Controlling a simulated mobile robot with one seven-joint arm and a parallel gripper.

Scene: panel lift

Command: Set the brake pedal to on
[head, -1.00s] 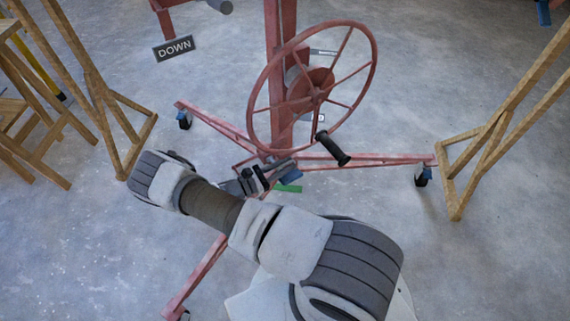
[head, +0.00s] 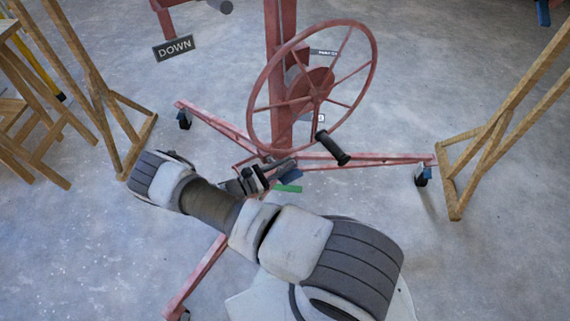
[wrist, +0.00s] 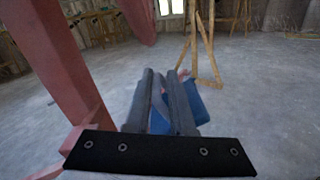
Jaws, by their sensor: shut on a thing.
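The blue brake pedal (head: 292,175) is low at the foot of the red lift, in the middle of the head view. It also shows in the wrist view (wrist: 197,106), between and to the right of the fingers. My gripper (head: 275,170) reaches it from the left, and its two dark fingers (wrist: 160,85) are shut on the pedal. The fingers hide part of the pedal, and its exact tilt is hard to tell. A green strip (head: 288,188) shows just below the pedal.
The red handwheel (head: 312,88) with its black handle (head: 332,148) stands just above my gripper. Red legs (head: 375,158) on castors spread across the floor. Wooden trestles (head: 490,140) stand right and left. A DOWN sign (head: 174,48) is at upper left.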

